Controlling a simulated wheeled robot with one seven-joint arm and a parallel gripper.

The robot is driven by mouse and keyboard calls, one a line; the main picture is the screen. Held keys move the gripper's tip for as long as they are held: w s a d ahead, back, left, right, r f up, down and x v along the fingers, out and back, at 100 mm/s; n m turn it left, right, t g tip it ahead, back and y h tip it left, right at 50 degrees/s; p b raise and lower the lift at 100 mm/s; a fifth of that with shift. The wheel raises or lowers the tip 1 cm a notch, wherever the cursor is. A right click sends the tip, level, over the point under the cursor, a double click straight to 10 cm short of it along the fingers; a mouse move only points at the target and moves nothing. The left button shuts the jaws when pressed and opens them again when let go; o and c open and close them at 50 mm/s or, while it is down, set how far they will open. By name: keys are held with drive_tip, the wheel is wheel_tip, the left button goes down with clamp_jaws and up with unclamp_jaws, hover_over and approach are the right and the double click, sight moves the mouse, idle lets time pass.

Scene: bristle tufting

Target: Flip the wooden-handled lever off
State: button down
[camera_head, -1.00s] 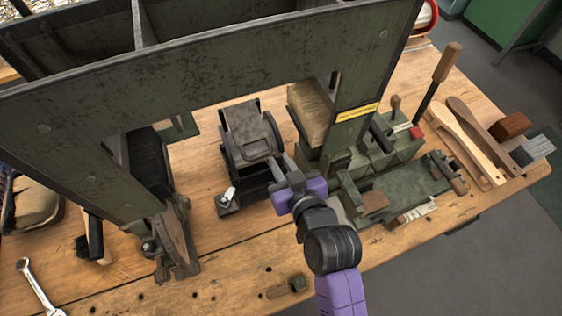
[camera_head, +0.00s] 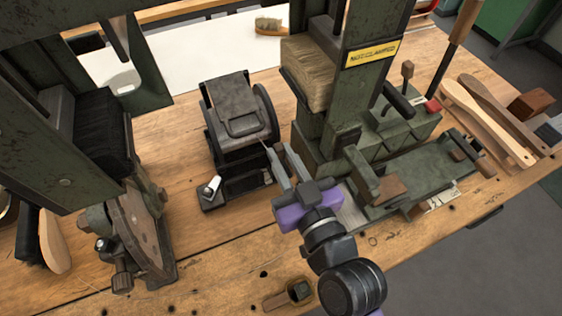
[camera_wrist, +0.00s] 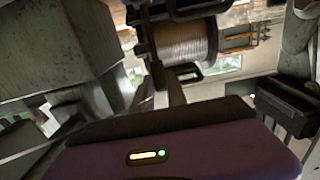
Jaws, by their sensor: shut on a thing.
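A tall dark lever with a wooden handle (camera_head: 464,22) stands upright at the right of the green machine, beside a red button. A shorter lever with a wooden knob (camera_head: 407,70) stands to its left. I cannot tell for certain which is the task's lever. My gripper (camera_head: 277,152) is well to the left of both, its fingers pointing up and left beside the dark central machine (camera_head: 240,120). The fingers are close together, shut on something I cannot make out. In the wrist view the fingers (camera_wrist: 162,80) point toward a wire spool (camera_wrist: 187,41); neither lever is clear there.
The green machine (camera_head: 375,155) stands close right of my gripper, with a column rising above it. A round-plated device (camera_head: 138,228) and a brush (camera_head: 50,240) are at the left. Wooden brush handles (camera_head: 490,120) lie at the right. The front bench is mostly clear.

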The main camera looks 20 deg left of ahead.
drive_tip(key=shift+s+d+f+t+y+b, duration=0.4)
drive_tip(key=shift+f+t+y+b, duration=0.15)
drive_tip(key=shift+b, duration=2.4)
drive_tip(key=shift+d+r, duration=0.1)
drive_tip(key=shift+r, duration=0.05)
drive_tip(key=shift+s, duration=0.1)
drive_tip(key=c, duration=1.3)
unclamp_jaws()
drive_tip(key=shift+d, duration=0.1)
drive_tip(key=b+v, duration=0.1)
drive_tip(key=v, duration=0.6)
drive_tip(key=shift+s+d+b, duration=0.2)
drive_tip(key=shift+s+b, duration=0.05)
drive_tip(key=shift+b, duration=0.1)
